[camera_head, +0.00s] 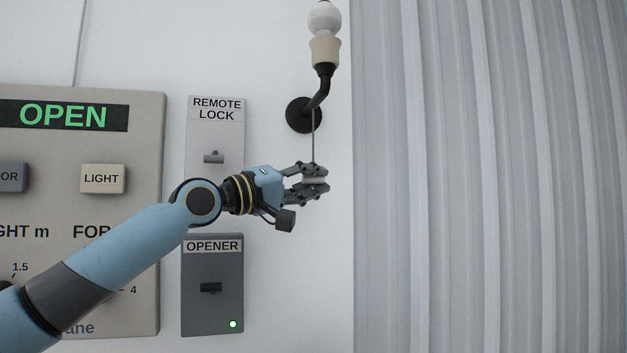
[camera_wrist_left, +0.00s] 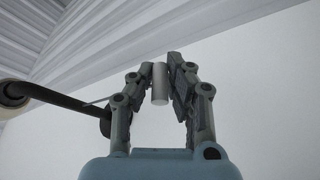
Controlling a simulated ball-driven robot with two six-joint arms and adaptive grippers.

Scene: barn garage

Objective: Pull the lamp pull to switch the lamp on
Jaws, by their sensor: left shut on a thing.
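The lamp (camera_head: 324,50) is on the wall at the top of the head view, with a white bulb in a cream socket on a black curved arm. The bulb looks white and unlit. A thin cord hangs from the lamp down to the lamp pull, a small pale cylinder (camera_wrist_left: 160,84) in the left wrist view. My left gripper (camera_head: 316,181) is shut on the lamp pull, one finger on each side of it. In the head view the fingers hide most of the pull. My right gripper is not in view.
A remote lock plate (camera_head: 214,130) and an opener box (camera_head: 212,290) with a green light are left of my gripper. A large control panel (camera_head: 130,240) reading OPEN, with a LIGHT button (camera_head: 102,179), is farther left. A corrugated grey surface (camera_head: 490,180) fills the right.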

